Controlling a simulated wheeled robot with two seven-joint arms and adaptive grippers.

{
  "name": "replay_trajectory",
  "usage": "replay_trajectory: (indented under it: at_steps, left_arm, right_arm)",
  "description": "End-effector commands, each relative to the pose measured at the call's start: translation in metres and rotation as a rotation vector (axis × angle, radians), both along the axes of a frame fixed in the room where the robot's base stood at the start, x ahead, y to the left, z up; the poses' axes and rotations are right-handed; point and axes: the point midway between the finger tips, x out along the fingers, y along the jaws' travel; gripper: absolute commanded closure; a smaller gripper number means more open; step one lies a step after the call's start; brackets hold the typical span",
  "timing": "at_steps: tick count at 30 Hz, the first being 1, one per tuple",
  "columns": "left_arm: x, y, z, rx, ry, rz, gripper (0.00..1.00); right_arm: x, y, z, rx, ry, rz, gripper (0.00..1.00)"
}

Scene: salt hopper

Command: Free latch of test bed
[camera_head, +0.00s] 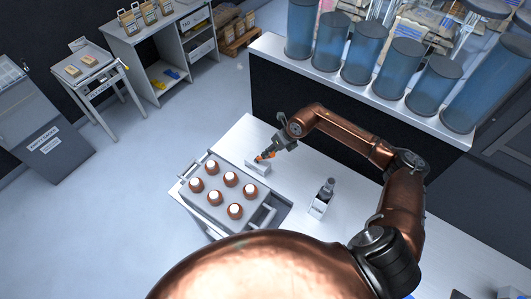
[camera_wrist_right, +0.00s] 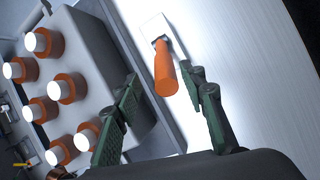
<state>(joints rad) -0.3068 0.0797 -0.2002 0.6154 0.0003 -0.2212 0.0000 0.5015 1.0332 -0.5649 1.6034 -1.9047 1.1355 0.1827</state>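The test bed (camera_head: 209,211) is a grey tray-like unit with several copper-coloured, white-topped cylinders on it. It also shows at the left of the right wrist view (camera_wrist_right: 100,92). An orange latch handle (camera_wrist_right: 165,72) sits on a pale plate beside the bed's edge; in the head view the orange handle (camera_head: 264,157) is small, at the bed's upper right. My right gripper (camera_head: 275,149) is right at the handle. In the wrist view its green fingers (camera_wrist_right: 166,88) are apart, with the handle's end between or just beyond their tips. Contact cannot be told. My left gripper is not in view.
A small dark bottle in a white holder (camera_head: 321,198) stands on the white table right of the bed. A shelf of blue cylinders (camera_head: 361,50) rises behind. A grey bar handle (camera_head: 262,215) is at the bed's right side. The table between holder and bed is clear.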

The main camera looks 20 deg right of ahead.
Motion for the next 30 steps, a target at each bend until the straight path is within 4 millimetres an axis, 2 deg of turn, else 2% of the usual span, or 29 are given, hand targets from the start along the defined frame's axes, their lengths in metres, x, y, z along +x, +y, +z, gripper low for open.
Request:
replay_trajectory:
  at_steps: [4, 9, 15, 21, 30]
  left_arm:
    - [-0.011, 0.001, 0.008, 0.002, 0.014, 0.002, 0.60]
    - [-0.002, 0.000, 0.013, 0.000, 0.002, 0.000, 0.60]
    - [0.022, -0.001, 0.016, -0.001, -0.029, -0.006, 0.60]
    - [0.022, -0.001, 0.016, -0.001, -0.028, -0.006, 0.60]
    - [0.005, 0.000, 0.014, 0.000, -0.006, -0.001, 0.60]
  right_arm:
    - [0.005, 0.002, -0.022, 0.002, 0.004, -0.010, 0.62]
    - [0.011, 0.006, -0.041, 0.001, 0.002, -0.011, 0.62]
    - [0.015, 0.009, -0.049, -0.001, 0.000, -0.008, 0.62]
    - [0.016, 0.010, -0.049, -0.001, 0.000, -0.006, 0.62]
    - [0.016, 0.011, -0.049, -0.001, 0.000, -0.005, 0.83]
